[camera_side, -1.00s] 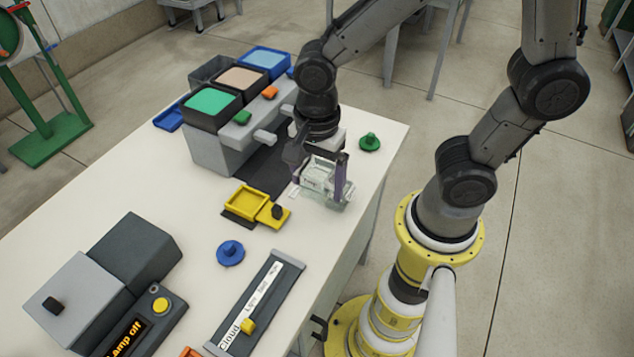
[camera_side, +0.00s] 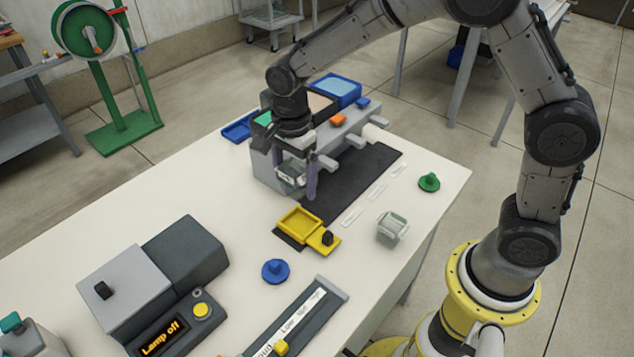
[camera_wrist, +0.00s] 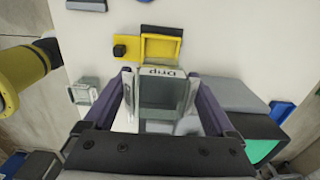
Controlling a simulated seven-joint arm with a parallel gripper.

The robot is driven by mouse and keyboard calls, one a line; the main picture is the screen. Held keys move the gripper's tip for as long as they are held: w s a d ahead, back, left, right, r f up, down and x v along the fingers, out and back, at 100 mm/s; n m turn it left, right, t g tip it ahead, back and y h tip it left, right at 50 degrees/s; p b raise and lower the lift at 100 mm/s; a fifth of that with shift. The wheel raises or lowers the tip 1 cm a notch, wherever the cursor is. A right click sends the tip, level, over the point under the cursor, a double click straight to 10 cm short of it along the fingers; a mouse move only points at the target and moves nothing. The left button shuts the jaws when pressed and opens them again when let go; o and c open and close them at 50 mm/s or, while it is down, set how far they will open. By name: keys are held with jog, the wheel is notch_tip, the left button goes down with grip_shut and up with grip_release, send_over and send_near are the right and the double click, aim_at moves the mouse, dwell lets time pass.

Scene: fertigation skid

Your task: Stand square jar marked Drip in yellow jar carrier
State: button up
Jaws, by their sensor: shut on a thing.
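My gripper (camera_side: 297,186) is shut on a clear square jar (camera_side: 290,177). In the wrist view, the jar (camera_wrist: 160,95) sits between the two purple fingers, and its label reads "Drip", upside down. The jar looks upright and held above the table, near the front of the grey dispenser. The yellow jar carrier (camera_side: 299,223) is on the table just in front of the jar, with a yellow tab and black knob at its right. The square recess of the carrier (camera_wrist: 160,48) looks empty in the wrist view, just beyond the jar.
Another clear jar (camera_side: 392,229) stands on the table right of the carrier. A blue knob (camera_side: 275,271) and a green knob (camera_side: 429,182) stand on the table. The grey dispenser (camera_side: 268,177) with coloured tanks is behind. A box reading "Lamp off" (camera_side: 160,338) is at front left.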

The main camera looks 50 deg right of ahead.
jog(key=shift+d+f, duration=0.3)
jog(key=shift+f, duration=5.1)
jog(key=o, duration=1)
jog(key=shift+r, duration=0.1)
jog(key=shift+r, duration=4.45)
